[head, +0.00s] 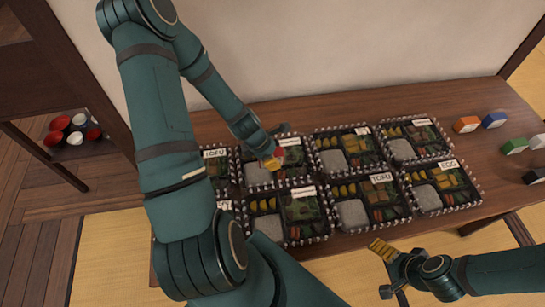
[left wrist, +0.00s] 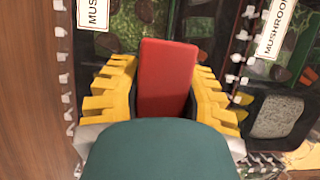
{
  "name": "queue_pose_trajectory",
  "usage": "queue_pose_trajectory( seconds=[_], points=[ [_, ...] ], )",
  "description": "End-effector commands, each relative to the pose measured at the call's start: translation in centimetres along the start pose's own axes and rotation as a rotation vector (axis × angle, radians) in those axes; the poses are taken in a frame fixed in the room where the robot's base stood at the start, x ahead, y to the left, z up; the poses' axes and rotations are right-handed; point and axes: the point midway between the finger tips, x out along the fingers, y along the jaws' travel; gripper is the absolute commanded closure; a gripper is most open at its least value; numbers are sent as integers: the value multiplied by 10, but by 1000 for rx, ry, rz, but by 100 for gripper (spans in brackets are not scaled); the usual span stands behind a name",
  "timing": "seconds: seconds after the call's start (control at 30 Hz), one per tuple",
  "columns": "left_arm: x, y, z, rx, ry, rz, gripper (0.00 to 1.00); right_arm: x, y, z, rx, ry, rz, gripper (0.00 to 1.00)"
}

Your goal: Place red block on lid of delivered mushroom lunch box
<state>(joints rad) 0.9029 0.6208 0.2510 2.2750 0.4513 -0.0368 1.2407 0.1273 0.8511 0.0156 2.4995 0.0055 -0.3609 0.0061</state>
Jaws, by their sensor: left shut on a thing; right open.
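My left gripper (head: 272,160) is shut on the red block (left wrist: 165,75), which stands between its yellow fingers (left wrist: 165,95) in the left wrist view. In the head view the red block (head: 280,152) is small and partly hidden. The gripper is over a lunch box in the back row. In the left wrist view, one label (left wrist: 277,25) reads MUSHROOM and another (left wrist: 93,12) shows only MUS. I cannot tell whether the block touches the lid below. My right gripper (head: 384,250) is open and empty, in front of the boxes.
Several lunch boxes stand close together in two rows on the wooden table (head: 460,97), including ones labelled TOFU (head: 381,177) and EGG (head: 447,163). Orange (head: 466,124), blue (head: 494,120), green (head: 514,146), white and black blocks lie at the right.

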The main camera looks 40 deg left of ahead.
Motion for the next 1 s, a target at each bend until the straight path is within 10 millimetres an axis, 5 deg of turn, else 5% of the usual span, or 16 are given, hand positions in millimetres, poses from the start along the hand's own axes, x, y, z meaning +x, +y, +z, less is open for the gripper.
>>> queue_pose_trajectory(
  seconds=[0.1,0.13,0.2,0.63,1.0],
  points=[
    [4,0,-2,-1,0,0,100,4,1,1,-1,-2,0,0],
    [4,0,-2,-1,0,-1,58,4,2,2,-1,-3,0,0],
    [3,0,-1,-1,0,-1,39,3,1,1,-1,-3,0,0],
    [-4,0,0,0,1,0,39,-2,-1,-1,1,1,0,0],
    [-74,1,1,0,2,4,39,-15,-6,-7,4,14,2,0]
  ],
)
